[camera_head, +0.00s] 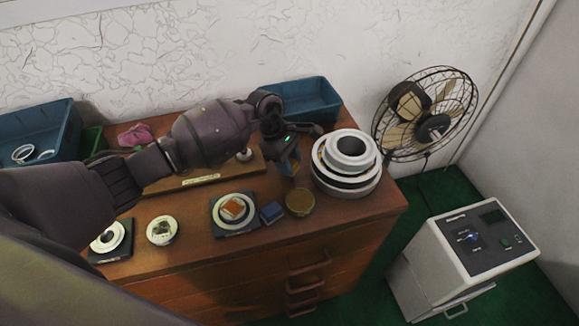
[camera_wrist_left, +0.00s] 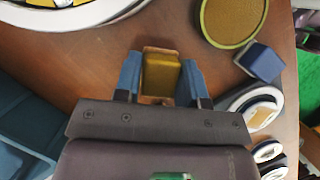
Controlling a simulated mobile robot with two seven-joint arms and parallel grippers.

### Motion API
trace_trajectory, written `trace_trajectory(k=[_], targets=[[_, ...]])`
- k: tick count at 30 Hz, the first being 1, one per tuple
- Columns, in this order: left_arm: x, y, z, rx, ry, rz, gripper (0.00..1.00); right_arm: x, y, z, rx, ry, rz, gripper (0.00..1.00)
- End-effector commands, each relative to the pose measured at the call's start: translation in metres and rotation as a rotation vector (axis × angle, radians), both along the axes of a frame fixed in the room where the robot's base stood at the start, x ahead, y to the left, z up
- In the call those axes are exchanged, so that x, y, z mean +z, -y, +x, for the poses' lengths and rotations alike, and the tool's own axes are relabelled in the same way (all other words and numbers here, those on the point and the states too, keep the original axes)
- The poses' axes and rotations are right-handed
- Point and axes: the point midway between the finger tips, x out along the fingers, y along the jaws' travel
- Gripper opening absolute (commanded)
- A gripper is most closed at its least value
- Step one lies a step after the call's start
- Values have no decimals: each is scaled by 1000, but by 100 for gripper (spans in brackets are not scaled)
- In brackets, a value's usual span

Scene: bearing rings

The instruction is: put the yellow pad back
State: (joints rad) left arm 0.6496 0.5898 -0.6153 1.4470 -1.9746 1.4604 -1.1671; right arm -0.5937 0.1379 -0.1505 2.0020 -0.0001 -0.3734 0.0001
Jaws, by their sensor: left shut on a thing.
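My left gripper (camera_head: 291,167) is above the back right part of the wooden cabinet top. In the left wrist view my left gripper (camera_wrist_left: 160,88) is shut on the yellow pad (camera_wrist_left: 160,74), held between its two blue fingers. In the head view the pad is mostly hidden by the fingers. A round olive-yellow disc (camera_head: 300,203) lies just in front of the gripper, with a blue block (camera_head: 271,212) to its left. An orange block (camera_head: 234,208) sits on a ring on a dark square base. My right gripper is not in view.
A stack of large rings (camera_head: 350,148) stands close right of the gripper. A labelled wooden board (camera_head: 200,181) lies behind the small rings, partly under my arm. Blue bins stand at the back (camera_head: 312,98) and left (camera_head: 35,125). A fan (camera_head: 432,120) is beyond the cabinet.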

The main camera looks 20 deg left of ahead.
Motion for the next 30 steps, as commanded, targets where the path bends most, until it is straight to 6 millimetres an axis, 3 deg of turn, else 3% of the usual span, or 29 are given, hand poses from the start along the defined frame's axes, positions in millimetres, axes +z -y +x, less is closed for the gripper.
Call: trace_trajectory(k=[4,17,18,22,30], targets=[[-20,1,0,1,-1,-2,18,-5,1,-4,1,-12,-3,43],[-26,0,0,-1,0,0,18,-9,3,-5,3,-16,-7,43],[-25,0,0,-1,0,-1,42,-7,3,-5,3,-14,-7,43],[-25,0,0,-1,1,-1,62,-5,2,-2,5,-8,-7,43],[-24,0,0,-1,1,-1,63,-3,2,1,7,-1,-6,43]])
